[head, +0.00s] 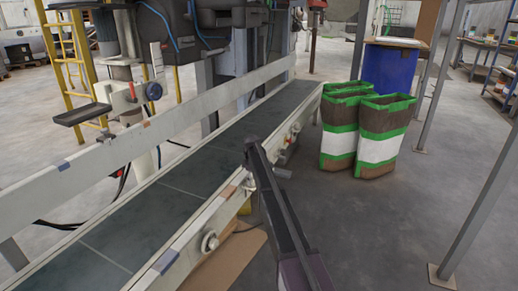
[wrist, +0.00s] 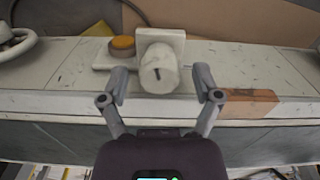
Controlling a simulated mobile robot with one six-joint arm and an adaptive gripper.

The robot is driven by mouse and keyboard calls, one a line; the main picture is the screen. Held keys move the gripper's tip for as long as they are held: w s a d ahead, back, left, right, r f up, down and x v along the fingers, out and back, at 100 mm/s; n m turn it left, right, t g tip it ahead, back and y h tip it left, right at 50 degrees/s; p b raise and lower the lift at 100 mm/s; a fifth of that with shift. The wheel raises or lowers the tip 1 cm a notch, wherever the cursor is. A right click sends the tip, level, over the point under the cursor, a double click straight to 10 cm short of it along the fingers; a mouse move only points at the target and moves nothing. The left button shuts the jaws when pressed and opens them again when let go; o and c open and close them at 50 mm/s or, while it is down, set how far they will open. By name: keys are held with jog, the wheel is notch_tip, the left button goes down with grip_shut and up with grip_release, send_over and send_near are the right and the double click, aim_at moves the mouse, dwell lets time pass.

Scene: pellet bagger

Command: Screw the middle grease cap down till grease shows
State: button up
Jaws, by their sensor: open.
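My gripper (wrist: 162,82) is open, with one finger on either side of this cap. Gaps show between the fingers and the cap. In the head view my gripper (head: 250,160) is at the near rail, partly behind my arm, so the cap there is mostly hidden. Another round fitting (head: 210,241) shows nearer along the rail, and one (head: 296,128) farther off. I see no clear grease at the cap.
An orange round piece (wrist: 122,46) lies just left of the cap, with a pale handwheel (wrist: 17,43) farther left. A tan patch (wrist: 250,102) marks the rail at right. Filled bags (head: 382,135) and a blue drum (head: 390,70) stand right of the conveyor (head: 165,205). Open floor lies at right.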

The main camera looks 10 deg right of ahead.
jog(key=n, duration=0.3)
jog(key=shift+n, duration=0.4)
jog(key=n, duration=1.2)
jog(key=shift+n, duration=0.4)
jog(key=shift+r+p, duration=0.45)
notch_tip(320, 180, up, 13)
jog(key=p, duration=1.3)
jog(key=s+r+m+p, duration=0.5)
jog(key=s, duration=0.3)
jog(key=s+r+m+p, duration=0.5)
jog(key=s+r+p, duration=0.1)
jog(key=s, duration=0.3)
jog(key=shift+r, duration=0.25)
jog(key=shift+m, duration=0.3)
